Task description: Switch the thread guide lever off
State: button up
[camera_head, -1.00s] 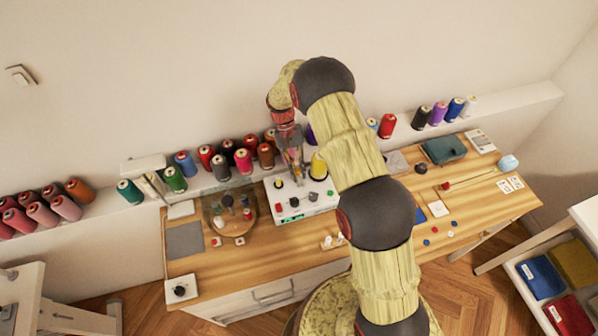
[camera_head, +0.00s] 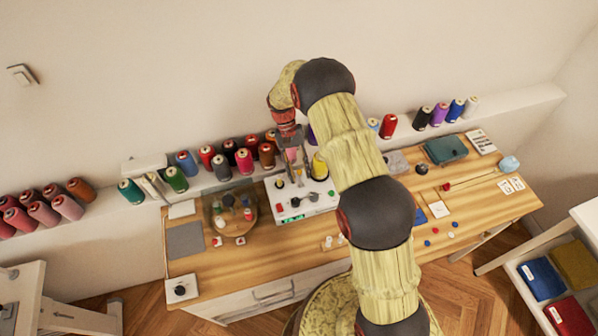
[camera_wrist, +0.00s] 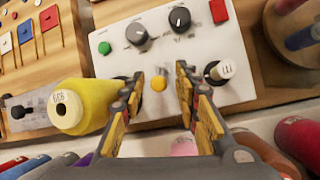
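I cannot tell for sure which part is the thread guide lever. No part is held. In the head view my gripper (camera_head: 292,160) is over the back of the box (camera_head: 300,207), small and partly unclear.
A yellow spool (camera_wrist: 72,106) stands left of my fingers in the wrist view. Several spools (camera_head: 244,161) line the ledge behind the box. The front of the wooden table (camera_head: 260,262) is mostly clear.

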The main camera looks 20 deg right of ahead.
jog(key=v, duration=0.7)
jog(key=shift+r, duration=0.2)
jog(key=shift+w, duration=0.1)
dwell(0.3)
